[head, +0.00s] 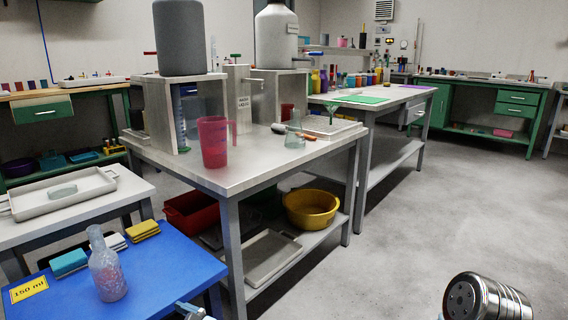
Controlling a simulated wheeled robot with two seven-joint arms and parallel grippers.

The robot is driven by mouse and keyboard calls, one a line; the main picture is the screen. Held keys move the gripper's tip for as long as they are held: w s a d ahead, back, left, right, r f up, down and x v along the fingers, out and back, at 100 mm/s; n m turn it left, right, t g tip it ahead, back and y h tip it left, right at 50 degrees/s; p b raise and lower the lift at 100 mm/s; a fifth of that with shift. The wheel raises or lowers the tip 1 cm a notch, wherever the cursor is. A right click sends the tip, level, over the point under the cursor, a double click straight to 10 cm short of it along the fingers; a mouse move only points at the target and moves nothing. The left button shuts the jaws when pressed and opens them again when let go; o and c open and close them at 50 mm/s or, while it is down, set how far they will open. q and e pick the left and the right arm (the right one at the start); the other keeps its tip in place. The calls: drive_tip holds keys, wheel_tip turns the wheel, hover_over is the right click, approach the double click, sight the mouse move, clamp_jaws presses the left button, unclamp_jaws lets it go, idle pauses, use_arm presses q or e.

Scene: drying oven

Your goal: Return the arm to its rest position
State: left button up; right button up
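A small metal piece (192,311) shows at the bottom edge, beside the blue table's front right corner. It looks like part of my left gripper or wrist, but most of it is cut off by the frame and I cannot tell whether it is open or shut. A ridged metal cylinder at the lower right is a link of my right arm, over the open floor; the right gripper itself is out of view. A clear bottle with pinkish contents (108,265) stands upright on the blue table (165,270), apart from the metal piece.
A yellow "150 ml" label (29,289) and several coloured blocks lie on the blue table. The grey bench (255,170) behind holds a red mug (213,142) and a glass flask (295,130). A white tray (62,195) sits at left. Floor at right is clear.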

use_arm(q)
drive_tip(key=s+a+f+n+g+h+p, duration=0.1)
drive_tip(key=s+f+n+g+h, duration=0.2)
drive_tip(key=f, duration=0.4)
drive_tip(key=s+a+f+n+g+h+p, duration=0.1)
drive_tip(key=s+a+f+g+h+p, duration=0.15)
drive_tip(key=s+f, duration=0.4)
drive_tip(key=s+d+f+n+g+h+p, duration=0.2)
drive_tip(key=s+d+f+n+g+h, duration=0.3)
drive_tip(key=f, duration=0.3)
drive_tip(key=s+d+n+t+h+p, duration=0.1)
drive_tip(key=d+n+t+h+p, duration=0.2)
drive_tip(key=d+n+h, duration=0.5)
drive_tip(key=d+n+p, duration=0.1)
drive_tip(key=d+n, duration=0.2)
drive_tip(key=n, duration=0.4)
drive_tip(key=shift+d+f, duration=0.2)
drive_tip(key=shift+d, duration=0.05)
drive_tip(key=shift+t+h, duration=0.25)
